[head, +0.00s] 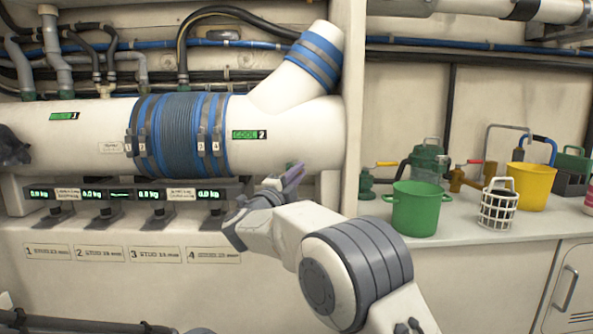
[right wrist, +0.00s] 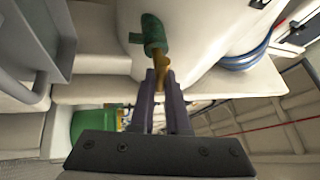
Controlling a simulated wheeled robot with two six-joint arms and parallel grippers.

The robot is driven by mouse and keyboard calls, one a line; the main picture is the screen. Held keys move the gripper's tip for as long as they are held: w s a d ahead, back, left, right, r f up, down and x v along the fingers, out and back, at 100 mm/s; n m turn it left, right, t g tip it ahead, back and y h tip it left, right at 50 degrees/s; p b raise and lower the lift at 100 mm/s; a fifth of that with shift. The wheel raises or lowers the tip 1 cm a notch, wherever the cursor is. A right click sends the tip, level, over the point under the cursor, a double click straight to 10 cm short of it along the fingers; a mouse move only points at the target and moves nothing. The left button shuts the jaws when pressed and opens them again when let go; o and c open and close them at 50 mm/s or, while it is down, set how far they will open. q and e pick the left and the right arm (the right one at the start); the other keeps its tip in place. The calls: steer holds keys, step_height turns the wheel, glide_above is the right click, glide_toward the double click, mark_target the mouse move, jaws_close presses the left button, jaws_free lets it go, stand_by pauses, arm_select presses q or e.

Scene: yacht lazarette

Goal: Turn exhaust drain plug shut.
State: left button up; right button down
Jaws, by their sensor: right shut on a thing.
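The drain plug shows in the right wrist view as a green fitting (right wrist: 153,33) with a brass lower part (right wrist: 155,66), at the underside of the white exhaust pipe. My right gripper (right wrist: 160,78) is shut on the brass part, its two dark fingers on either side of it. In the head view my right gripper (head: 291,177) is just below the right end of the big white exhaust pipe (head: 300,145). The plug is mostly hidden there by the fingers. I cannot read whether the plug is open or shut. My left gripper is not recognisable in view.
Gauges with green readouts (head: 122,194) stand below the pipe on the left. On the counter to the right are a green pot (head: 414,210), a white basket (head: 497,209), a yellow bucket (head: 531,186) and valves with red or yellow handles. A dark object (head: 13,148) sits at the left edge.

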steer(key=shift+f+m+g+p, duration=0.2)
steer(key=shift+m+g+p, duration=0.2)
steer(key=shift+m+g, duration=0.55)
steer(key=shift+m, duration=0.45)
steer(key=c, duration=0.9)
jaws_free()
steer(key=p+v, duration=0.2)
steer(key=v, duration=0.8)
steer(key=shift+s+f, duration=0.15)
steer(key=shift+s, duration=0.05)
